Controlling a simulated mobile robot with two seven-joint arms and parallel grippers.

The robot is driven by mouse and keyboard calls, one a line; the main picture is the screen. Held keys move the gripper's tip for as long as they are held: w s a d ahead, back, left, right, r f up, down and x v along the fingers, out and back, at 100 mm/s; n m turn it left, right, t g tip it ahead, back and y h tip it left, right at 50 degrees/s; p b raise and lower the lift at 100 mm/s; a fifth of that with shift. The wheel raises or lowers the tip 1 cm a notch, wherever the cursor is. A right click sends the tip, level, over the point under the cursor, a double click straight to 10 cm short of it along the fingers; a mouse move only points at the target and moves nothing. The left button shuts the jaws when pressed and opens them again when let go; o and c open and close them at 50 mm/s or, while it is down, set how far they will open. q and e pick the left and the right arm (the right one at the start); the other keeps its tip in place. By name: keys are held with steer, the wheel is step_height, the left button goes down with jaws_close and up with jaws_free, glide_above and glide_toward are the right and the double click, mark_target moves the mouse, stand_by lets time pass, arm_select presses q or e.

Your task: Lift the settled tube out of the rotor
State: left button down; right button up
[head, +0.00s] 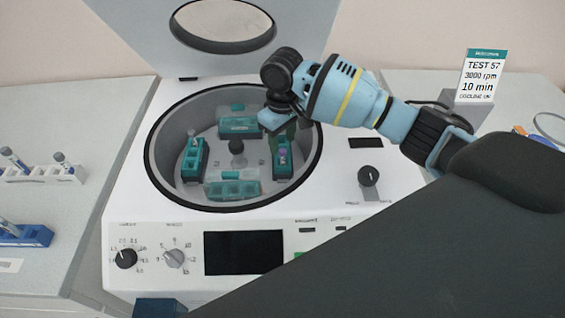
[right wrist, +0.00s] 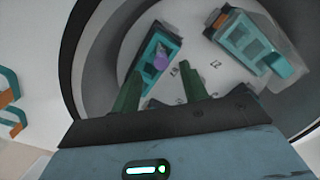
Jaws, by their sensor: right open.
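The centrifuge (head: 215,260) stands open with its rotor (head: 235,165) showing. A purple-capped tube (head: 282,155) sits in the right-hand teal bucket (head: 283,172); it also shows in the right wrist view (right wrist: 160,62). A second tube (head: 192,139) stands in the left-hand bucket (head: 193,165). My right gripper (head: 284,128) is over the bowl, just above the right-hand bucket. In the right wrist view its green fingers (right wrist: 160,88) are spread and empty, with the purple cap seen beyond the gap between them. My left gripper is not seen.
The raised lid (head: 290,55) stands behind the bowl, whose dark rim (head: 150,160) surrounds the rotor. A hub knob (head: 236,148) stands at the rotor's centre. A white tube rack (head: 40,174) and blue rack (head: 28,236) are at left. A sign (head: 482,75) stands at right.

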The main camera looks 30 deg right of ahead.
mark_target(283, 150)
steer(key=f, duration=0.4)
steer(key=shift+s+f, duration=0.25)
steer(key=shift+f, duration=0.1)
steer(key=c, duration=0.8)
